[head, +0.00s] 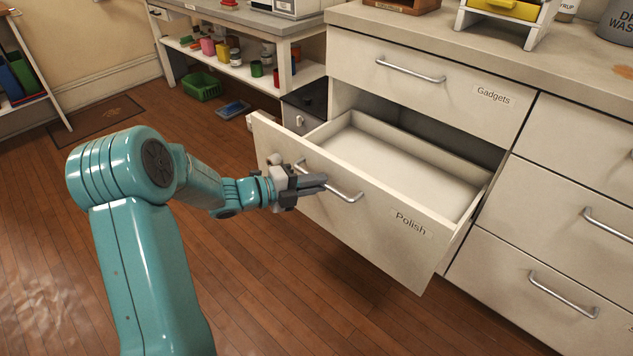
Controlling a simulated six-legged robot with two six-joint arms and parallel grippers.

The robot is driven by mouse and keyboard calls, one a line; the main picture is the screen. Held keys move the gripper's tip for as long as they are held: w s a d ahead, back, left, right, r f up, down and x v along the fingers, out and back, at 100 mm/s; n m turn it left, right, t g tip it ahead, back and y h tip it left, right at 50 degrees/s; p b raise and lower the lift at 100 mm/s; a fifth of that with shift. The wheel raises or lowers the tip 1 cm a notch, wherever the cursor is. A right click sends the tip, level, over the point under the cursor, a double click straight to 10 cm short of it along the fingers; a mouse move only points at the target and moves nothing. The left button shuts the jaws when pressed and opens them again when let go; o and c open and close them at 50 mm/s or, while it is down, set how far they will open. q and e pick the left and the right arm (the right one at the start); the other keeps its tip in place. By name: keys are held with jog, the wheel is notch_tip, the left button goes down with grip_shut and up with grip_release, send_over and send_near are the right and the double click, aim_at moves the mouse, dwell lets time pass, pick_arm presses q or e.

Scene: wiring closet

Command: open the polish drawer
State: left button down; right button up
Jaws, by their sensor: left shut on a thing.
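The polish drawer (345,205) is a cream drawer labelled "Polish" in the middle of the head view. It stands pulled well out of the cabinet, and its inside looks empty. Its silver bar handle (343,193) runs across the front. My left gripper (312,184) is at the left part of this handle and shut on it; the fingers hide part of the bar. My right gripper is not in view.
The "Gadgets" drawer (430,90) above is shut, as are the drawers to the right (570,215). A worktop (470,45) runs above them. A low shelf unit with cans (245,60) and a green basket (201,87) stand behind. Wooden floor lies open in front.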

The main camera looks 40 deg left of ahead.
pick_arm(q)
jog(key=c, duration=1.2)
grip_release()
jog(key=shift+p+v, duration=1.85)
jog(key=shift+v, duration=6.35)
jog(key=shift+w, duration=0.15)
